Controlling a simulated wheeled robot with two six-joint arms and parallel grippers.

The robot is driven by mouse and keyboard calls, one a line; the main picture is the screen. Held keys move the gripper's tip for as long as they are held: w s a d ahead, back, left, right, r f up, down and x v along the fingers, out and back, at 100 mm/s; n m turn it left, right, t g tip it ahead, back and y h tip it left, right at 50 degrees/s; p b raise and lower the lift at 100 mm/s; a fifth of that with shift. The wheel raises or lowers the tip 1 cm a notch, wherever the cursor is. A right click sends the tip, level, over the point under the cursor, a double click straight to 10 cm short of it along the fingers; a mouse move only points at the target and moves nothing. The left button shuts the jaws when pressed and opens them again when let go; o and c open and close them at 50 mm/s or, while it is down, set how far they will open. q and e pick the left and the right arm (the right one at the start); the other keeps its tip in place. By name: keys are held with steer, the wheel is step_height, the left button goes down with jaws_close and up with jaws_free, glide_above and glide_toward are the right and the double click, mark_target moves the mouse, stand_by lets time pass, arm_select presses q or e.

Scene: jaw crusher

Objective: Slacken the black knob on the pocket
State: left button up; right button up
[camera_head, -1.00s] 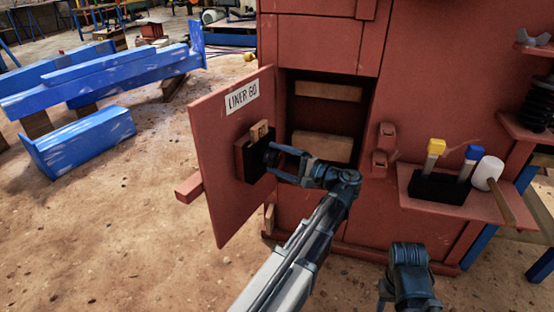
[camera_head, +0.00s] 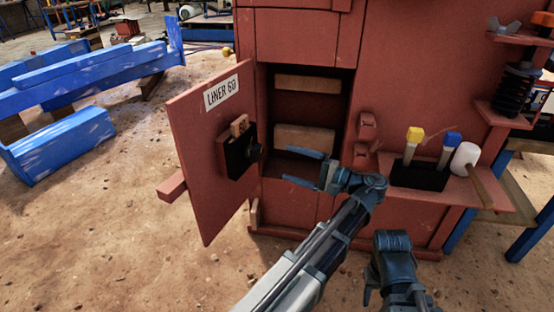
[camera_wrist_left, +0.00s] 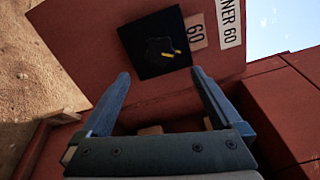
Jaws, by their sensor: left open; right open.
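The black pocket (camera_head: 236,158) is fixed on the inner face of the open red door, with a wooden tag (camera_head: 240,125) marked 60 in its top. The dark knob (camera_head: 256,152) sticks out of the pocket's front; in the left wrist view the knob (camera_wrist_left: 159,48) shows small yellow marks. My left gripper (camera_head: 303,167) is open and empty, to the right of the knob and apart from it. In the left wrist view its fingers (camera_wrist_left: 161,73) point toward the pocket. My right gripper (camera_head: 375,288) is low beside the left arm, its jaws partly hidden.
The red door (camera_head: 200,180) carries a LINER 60 label (camera_head: 222,92). The open cabinet holds wooden blocks (camera_head: 305,138). A red shelf (camera_head: 500,195) at right bears a black holder (camera_head: 420,175) with yellow and blue tools, and a white-headed mallet (camera_head: 466,158).

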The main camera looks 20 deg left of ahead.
arm_select(q)
steer(key=shift+d, duration=1.3)
steer(key=s+f+n+h, duration=0.1)
steer(key=s+f+h, duration=0.4)
steer(key=f, duration=0.5)
steer(key=s+f+h, duration=0.4)
steer(key=f+h, duration=0.4)
steer(key=f, duration=0.2)
steer(key=s+d+f+n+h, duration=0.2)
steer(key=d+h, duration=0.3)
steer(key=s+d+r+m+y+p, duration=0.1)
steer(key=s+d+r+m+p, duration=0.4)
steer(key=d+r+p, duration=0.55)
step_height(320, 180, up, 36)
steer(key=n+p, duration=0.1)
steer(key=p, duration=3.4)
steer(key=shift+s+d+g+p, duration=0.3)
steer(key=shift+d+g+p, duration=0.05)
steer(key=shift+g, duration=0.05)
